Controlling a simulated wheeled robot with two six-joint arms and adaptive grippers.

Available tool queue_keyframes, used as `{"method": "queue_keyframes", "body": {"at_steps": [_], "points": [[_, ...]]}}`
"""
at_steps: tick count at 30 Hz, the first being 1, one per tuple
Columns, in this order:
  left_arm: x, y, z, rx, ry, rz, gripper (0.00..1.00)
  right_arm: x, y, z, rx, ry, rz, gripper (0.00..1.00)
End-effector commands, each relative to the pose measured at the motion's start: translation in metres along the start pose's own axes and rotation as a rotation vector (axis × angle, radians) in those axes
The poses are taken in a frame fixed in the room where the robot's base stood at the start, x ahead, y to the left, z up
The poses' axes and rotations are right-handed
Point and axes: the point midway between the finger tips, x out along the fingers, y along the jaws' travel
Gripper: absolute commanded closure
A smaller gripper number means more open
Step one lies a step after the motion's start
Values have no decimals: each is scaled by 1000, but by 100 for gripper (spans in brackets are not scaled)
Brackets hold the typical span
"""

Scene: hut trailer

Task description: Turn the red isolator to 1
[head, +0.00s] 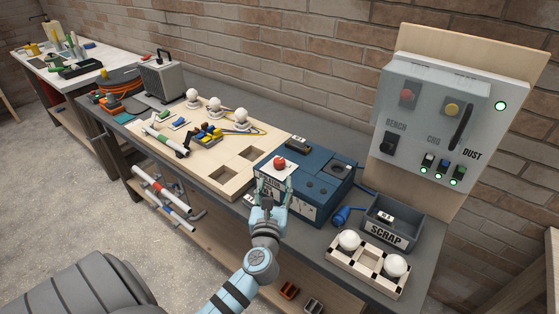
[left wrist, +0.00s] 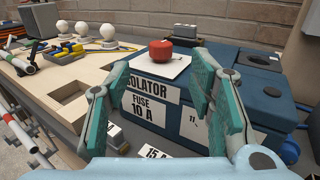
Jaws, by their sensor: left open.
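The red isolator (head: 279,163) is a round red knob on a white plate on top of the blue box (head: 325,192). In the left wrist view the red isolator (left wrist: 161,49) shows upright beyond my fingers, with a label reading "ISOLATOR FUSE 10 A" (left wrist: 150,100) on the box front below it. My left gripper (head: 272,186) is open and empty, in front of the box and short of the knob. In the left wrist view its teal fingers (left wrist: 158,95) stand apart on either side of the label. The marks around the knob are too small to read. My right gripper is not in view.
A wooden board (head: 205,160) with white bulbs and cut-outs lies left of the box. A scrap bin (head: 388,226) and a holder with two white balls (head: 367,263) stand to the right. A grey switch panel (head: 430,125) rises behind.

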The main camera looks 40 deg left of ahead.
Motion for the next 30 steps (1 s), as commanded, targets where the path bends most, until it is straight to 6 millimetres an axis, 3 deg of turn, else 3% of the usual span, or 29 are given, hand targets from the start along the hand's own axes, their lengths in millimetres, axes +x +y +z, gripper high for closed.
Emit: {"method": "queue_keyframes", "body": {"at_steps": [9, 15, 26, 30], "points": [[73, 0, 0, 5, -3, -1, 51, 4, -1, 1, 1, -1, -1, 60], [103, 0, 0, 5, -3, -1, 51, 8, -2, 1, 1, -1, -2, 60], [112, -1, 1, 5, -3, -3, 51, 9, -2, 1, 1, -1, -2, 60], [112, -1, 1, 5, -3, -3, 70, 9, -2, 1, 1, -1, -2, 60]]}}
